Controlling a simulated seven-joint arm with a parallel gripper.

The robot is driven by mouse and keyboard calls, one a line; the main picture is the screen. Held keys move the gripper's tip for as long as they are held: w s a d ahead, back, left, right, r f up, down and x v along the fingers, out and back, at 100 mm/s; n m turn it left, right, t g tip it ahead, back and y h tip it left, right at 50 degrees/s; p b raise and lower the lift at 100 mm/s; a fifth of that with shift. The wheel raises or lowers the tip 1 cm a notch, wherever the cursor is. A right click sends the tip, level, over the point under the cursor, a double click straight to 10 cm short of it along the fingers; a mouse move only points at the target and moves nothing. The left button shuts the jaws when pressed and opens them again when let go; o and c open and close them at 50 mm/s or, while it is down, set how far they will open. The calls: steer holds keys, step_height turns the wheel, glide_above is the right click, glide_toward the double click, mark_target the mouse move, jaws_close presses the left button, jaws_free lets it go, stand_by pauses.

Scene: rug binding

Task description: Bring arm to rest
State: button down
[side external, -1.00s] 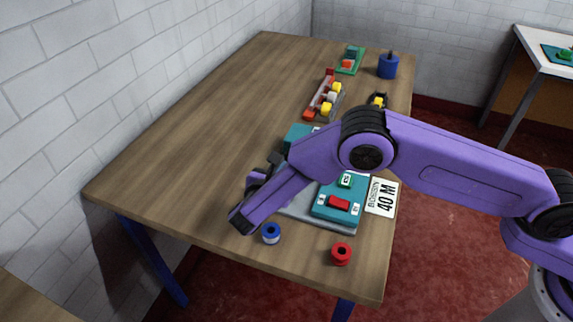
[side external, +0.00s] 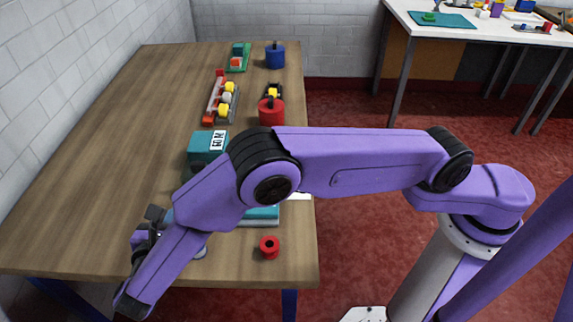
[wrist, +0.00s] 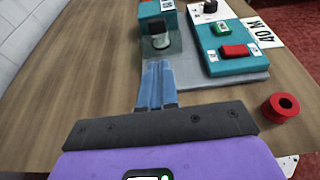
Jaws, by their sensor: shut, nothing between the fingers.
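My gripper (wrist: 155,66) is shut and empty in the wrist view, its two bluish fingers lying together. They point toward the teal machine on a grey base (wrist: 245,78). In the side external view my purple forearm hangs over the table's near left part and hides much of the machine. The teal machine head (side external: 205,148) shows behind it. The fingertips are hard to make out there. I cannot tell from these views how high they are above the table.
Farther back are a red pot (side external: 271,112), a blue pot (side external: 275,57) and a rack of coloured pieces (side external: 221,97). The table's left side (side external: 100,150) is clear.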

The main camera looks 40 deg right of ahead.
steer(key=s+d+r+m+g+y, duration=0.25)
steer(key=d+r, duration=0.25)
steer(key=d, duration=0.3)
steer(key=s+d+r+m+g+y, duration=0.2)
steer(key=s+d+r+m+g, duration=0.2)
steer(key=d, duration=0.4)
steer(key=s+d+r+m+g+y, duration=0.2)
steer(key=s+d+m+y, duration=0.4)
steer(key=s+d, duration=1.1)
steer(key=s+m+g, duration=0.1)
steer(key=s+m, duration=0.1)
steer(key=shift+s+d+r, duration=0.2)
steer(key=shift+s+d, duration=0.1)
steer(key=shift+s, duration=0.05)
steer(key=shift+g, duration=0.25)
